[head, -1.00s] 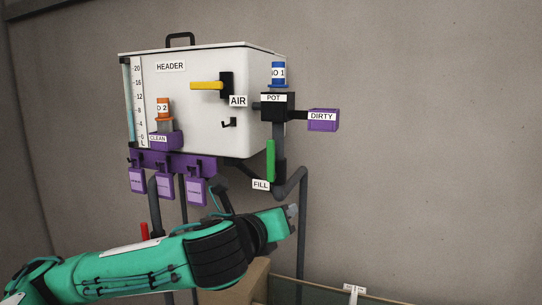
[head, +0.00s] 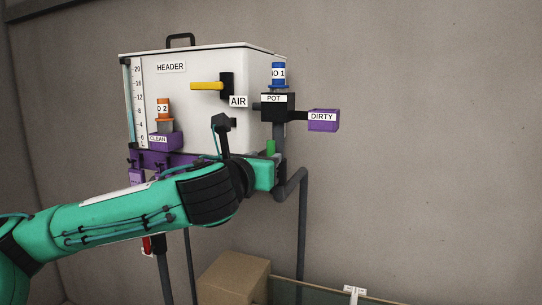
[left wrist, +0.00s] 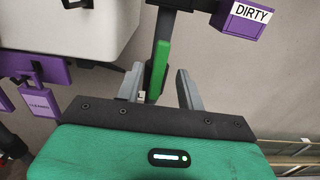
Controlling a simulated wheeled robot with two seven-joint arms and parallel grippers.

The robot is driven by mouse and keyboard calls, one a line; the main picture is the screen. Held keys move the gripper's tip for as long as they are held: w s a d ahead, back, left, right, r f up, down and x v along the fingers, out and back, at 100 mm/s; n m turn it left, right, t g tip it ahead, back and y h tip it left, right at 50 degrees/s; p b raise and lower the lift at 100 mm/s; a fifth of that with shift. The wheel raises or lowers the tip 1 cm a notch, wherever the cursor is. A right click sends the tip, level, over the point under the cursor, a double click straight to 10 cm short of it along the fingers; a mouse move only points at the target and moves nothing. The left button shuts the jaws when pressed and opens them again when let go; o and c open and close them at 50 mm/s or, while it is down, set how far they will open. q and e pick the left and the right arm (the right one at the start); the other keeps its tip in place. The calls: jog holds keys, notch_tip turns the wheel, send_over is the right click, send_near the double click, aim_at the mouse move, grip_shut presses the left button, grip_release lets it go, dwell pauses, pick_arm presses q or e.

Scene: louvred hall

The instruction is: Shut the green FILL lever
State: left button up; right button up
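The green FILL lever (head: 270,146) stands upright along the dark pipe below the black POT block (head: 278,106). In the head view only its top shows; my left arm hides the rest and the FILL label. In the left wrist view the lever (left wrist: 160,60) runs down between the two grey fingers of my left gripper (left wrist: 160,72). The fingers are spread, with a gap on each side of the lever. In the head view the fingers are hidden behind my green wrist. My right gripper is not in view.
The white HEADER tank (head: 190,110) has a yellow AIR lever (head: 207,86) and a purple CLEAN box (head: 164,142). A purple DIRTY box (head: 322,120) sticks out right of the pot. A grey pipe (head: 302,230) bends down beside my wrist. A cardboard box (head: 232,278) stands below.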

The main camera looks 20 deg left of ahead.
aim_at(270, 154)
pick_arm(q)
jog(key=shift+w+r, duration=0.1)
jog(key=shift+w, duration=1.9)
jog(key=shift+w+d+p, duration=0.1)
jog(key=shift+w+p, duration=0.2)
jog(key=shift+w, duration=0.15)
jog(key=shift+s, duration=0.1)
grip_shut()
